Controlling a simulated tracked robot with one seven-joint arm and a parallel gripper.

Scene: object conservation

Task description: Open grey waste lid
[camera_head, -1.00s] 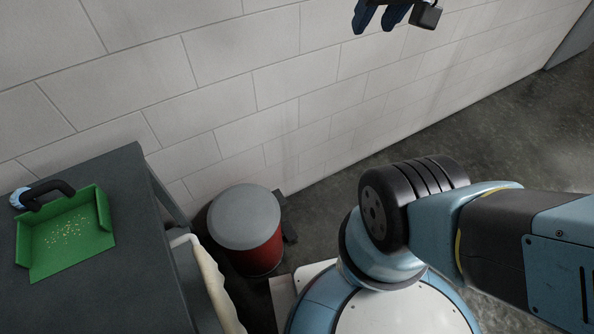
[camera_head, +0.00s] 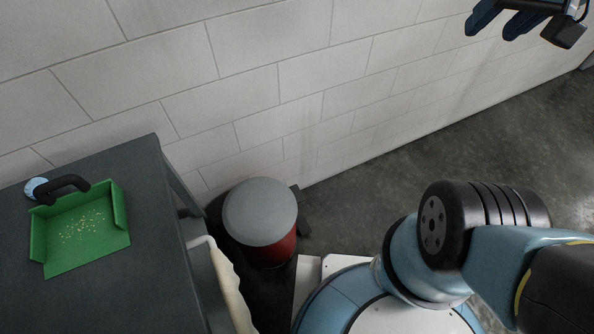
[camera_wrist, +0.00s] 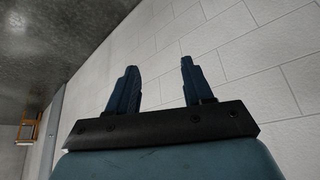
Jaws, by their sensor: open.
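The grey waste lid (camera_head: 260,211) lies flat and shut on a red round bin (camera_head: 273,254), which stands on the floor by the wall, right of the dark table. My gripper (camera_head: 498,22) is at the top right of the head view, high up and well to the right of the bin, touching nothing. In the wrist view my gripper (camera_wrist: 156,76) shows two dark blue fingers set apart with nothing between them. The bin does not show in the wrist view.
A dark grey table (camera_head: 115,290) stands at left with a green dustpan (camera_head: 85,232) holding small yellowish crumbs. A pale curved handle (camera_head: 229,285) hangs at its right side. A white block wall (camera_head: 250,90) runs behind. The floor (camera_head: 400,155) to the right is clear.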

